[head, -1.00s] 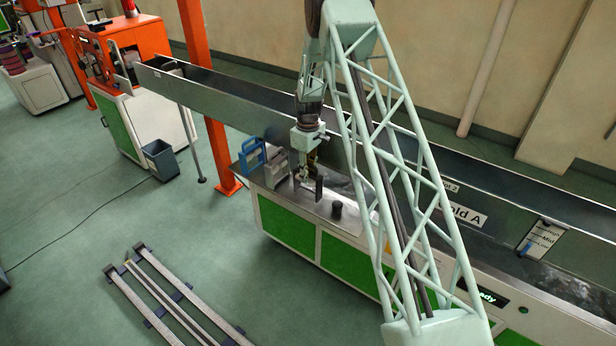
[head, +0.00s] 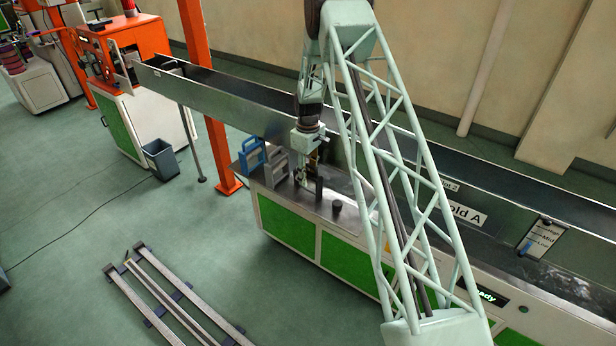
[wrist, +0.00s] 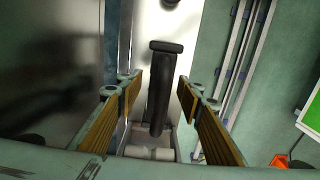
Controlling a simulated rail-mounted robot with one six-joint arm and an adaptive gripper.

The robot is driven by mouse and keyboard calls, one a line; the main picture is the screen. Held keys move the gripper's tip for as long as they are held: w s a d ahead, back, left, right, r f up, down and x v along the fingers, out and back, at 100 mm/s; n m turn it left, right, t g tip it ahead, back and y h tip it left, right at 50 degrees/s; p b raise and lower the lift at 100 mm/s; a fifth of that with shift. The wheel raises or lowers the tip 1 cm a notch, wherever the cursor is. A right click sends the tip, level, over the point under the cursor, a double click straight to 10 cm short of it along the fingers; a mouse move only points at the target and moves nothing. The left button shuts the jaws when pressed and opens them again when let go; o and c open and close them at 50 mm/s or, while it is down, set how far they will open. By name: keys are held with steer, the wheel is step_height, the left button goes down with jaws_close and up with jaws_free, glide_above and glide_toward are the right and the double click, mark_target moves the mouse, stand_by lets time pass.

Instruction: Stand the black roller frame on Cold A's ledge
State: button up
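The black roller frame (wrist: 160,85) stands on the steel top, between my gripper's two fingers in the wrist view. It shows as a small dark upright shape (head: 319,188) in the head view. My gripper (wrist: 159,92) is open, with its tan-padded fingers either side of the frame and a gap visible on each side. In the head view my gripper (head: 304,180) hangs low over the steel top. The Cold A label (head: 466,214) is on the trough wall, partly behind my arm's lattice. I cannot clearly make out its ledge.
A blue frame (head: 251,158) and a grey frame (head: 276,165) stand left of my gripper. The grey frame's pale roller (wrist: 150,153) shows near the fingers. A short dark cylinder (head: 337,206) stands to the right. A clipboard (head: 541,240) hangs on the trough.

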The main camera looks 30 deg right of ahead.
steer(key=shift+r, duration=0.15)
steer(key=shift+r, duration=6)
